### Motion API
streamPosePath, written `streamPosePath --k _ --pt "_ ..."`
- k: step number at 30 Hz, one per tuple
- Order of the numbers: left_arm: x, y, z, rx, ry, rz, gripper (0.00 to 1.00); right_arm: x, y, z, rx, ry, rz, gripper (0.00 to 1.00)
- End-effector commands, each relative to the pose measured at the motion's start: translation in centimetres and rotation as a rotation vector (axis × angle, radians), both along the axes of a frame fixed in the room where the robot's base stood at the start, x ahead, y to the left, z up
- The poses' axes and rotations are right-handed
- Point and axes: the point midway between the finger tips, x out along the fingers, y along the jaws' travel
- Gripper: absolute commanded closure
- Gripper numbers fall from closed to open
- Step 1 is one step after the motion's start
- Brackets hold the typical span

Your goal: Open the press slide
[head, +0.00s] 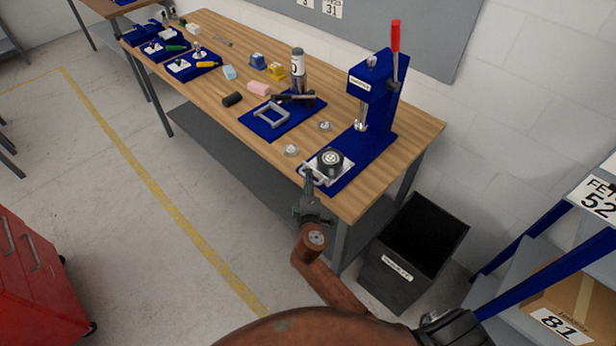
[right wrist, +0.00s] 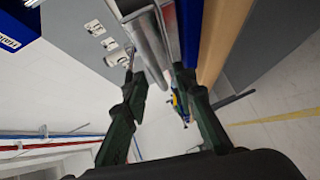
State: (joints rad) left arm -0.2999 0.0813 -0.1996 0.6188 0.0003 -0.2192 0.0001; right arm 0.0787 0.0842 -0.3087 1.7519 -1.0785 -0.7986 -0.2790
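The blue press (head: 377,95) with a red-knobbed lever stands at the right end of the wooden bench. The slide's pale handle (head: 314,178) sticks out at the bench's front edge. My right gripper (head: 308,182) is at this handle. In the right wrist view the fingers (right wrist: 156,68) are apart, with a metal bar (right wrist: 147,42) between their tips; I cannot tell whether they touch it. My left gripper is not in view.
A blue tray (head: 296,131) with a grey frame lies left of the press, near two small round pieces. A black bin (head: 415,252) stands below, right of the bench.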

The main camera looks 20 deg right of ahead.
Motion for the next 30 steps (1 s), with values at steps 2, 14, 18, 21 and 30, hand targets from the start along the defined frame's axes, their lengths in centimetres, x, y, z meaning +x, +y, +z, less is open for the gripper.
streamPosePath --k 2,14,18,21,30 --pt "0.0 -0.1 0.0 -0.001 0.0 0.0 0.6 -1.6 0.6 0.1 0.004 0.002 -0.001 0.75" --pt "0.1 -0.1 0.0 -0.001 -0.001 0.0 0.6 -8.2 3.2 1.1 0.001 0.002 -0.002 0.75" --pt "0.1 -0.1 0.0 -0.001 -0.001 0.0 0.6 -9.0 3.5 1.3 0.0 0.001 -0.002 0.75" --pt "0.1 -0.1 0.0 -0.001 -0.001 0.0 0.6 -9.2 3.6 1.4 0.0 0.0 -0.002 0.75" --pt "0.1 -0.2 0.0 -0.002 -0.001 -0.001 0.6 -9.1 3.6 1.4 -0.001 0.001 -0.002 0.75"
